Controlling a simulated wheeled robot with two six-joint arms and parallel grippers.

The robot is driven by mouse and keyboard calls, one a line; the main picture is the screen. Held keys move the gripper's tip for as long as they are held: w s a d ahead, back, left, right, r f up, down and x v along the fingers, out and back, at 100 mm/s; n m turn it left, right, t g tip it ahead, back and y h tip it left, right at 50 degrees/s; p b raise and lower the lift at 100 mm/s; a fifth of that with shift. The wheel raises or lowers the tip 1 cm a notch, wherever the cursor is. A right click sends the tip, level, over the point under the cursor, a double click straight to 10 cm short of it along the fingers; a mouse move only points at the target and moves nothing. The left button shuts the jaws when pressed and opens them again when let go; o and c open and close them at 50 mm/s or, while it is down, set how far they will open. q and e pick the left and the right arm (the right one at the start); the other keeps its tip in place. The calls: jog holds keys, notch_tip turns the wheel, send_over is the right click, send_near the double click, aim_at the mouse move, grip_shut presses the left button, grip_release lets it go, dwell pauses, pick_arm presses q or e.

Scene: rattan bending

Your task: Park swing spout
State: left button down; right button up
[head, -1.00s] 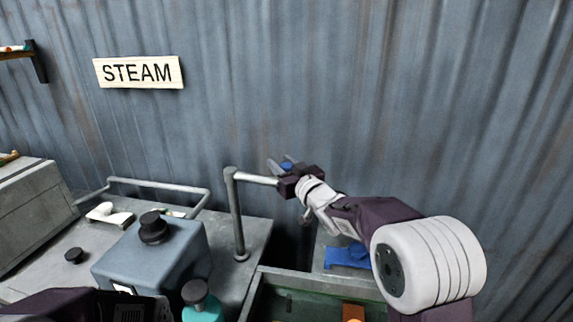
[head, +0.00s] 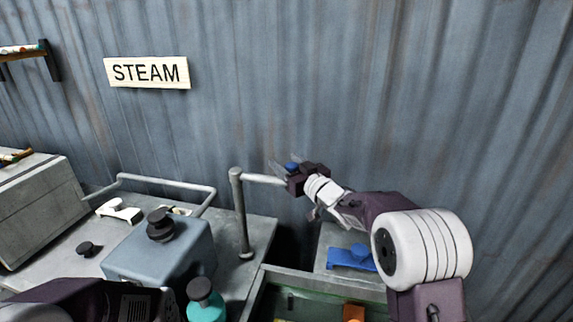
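The swing spout (head: 242,215) is a grey upright post with a short horizontal arm at its top. It stands at the right end of the grey bench, and its arm points right toward my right gripper (head: 281,172).
A blue-grey box with a black knob (head: 160,250) and a teal bottle (head: 206,309) stand left of the post. A green-lined trough (head: 325,296) lies in front, with a blue bracket (head: 350,258) behind it. A corrugated wall with a STEAM sign (head: 147,72) closes the back.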

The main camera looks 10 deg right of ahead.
jog(key=b+v, duration=0.1)
jog(key=v, duration=0.8)
jog(key=shift+b, duration=0.4)
